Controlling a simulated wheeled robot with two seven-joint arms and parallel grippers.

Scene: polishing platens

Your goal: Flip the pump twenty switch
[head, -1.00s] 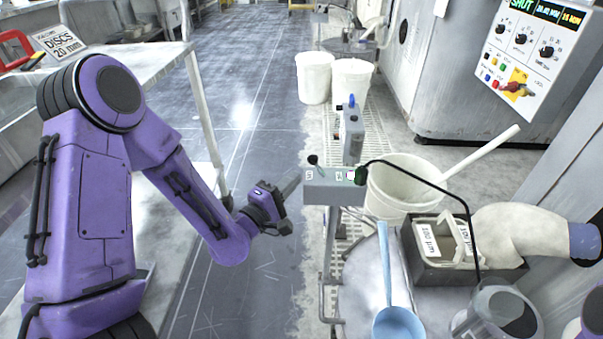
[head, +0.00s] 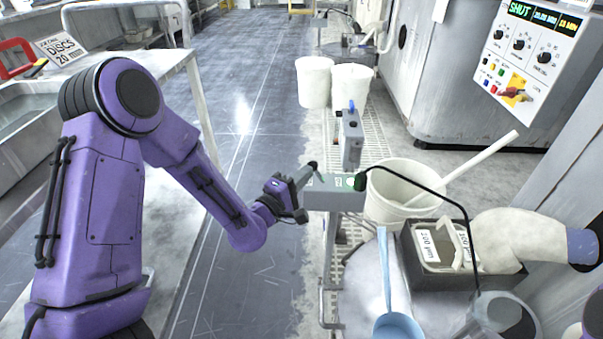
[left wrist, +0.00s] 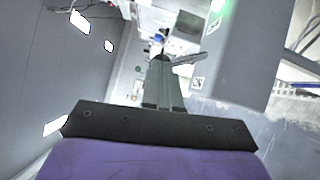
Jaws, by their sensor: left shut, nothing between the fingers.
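A grey switch box (head: 335,197) stands on a post in the middle of the head view, with a dark toggle lever (head: 313,168) at its left end and a green lamp (head: 352,181) on top. Its labels are too small to read. My left gripper (head: 307,174) is shut and empty, its fingertips at the lever; I cannot tell whether they touch it. The left wrist view shows the shut fingers (left wrist: 163,82), the box (left wrist: 245,60) to their right, and a green glow at the top. My right gripper is out of view.
A second grey box (head: 351,140) with a blue lever stands behind. A white bucket (head: 392,205) with a paddle, a dark tray (head: 450,272) and a blue ladle (head: 398,326) are to the right. A bench (head: 150,62) is at left; the floor between is clear.

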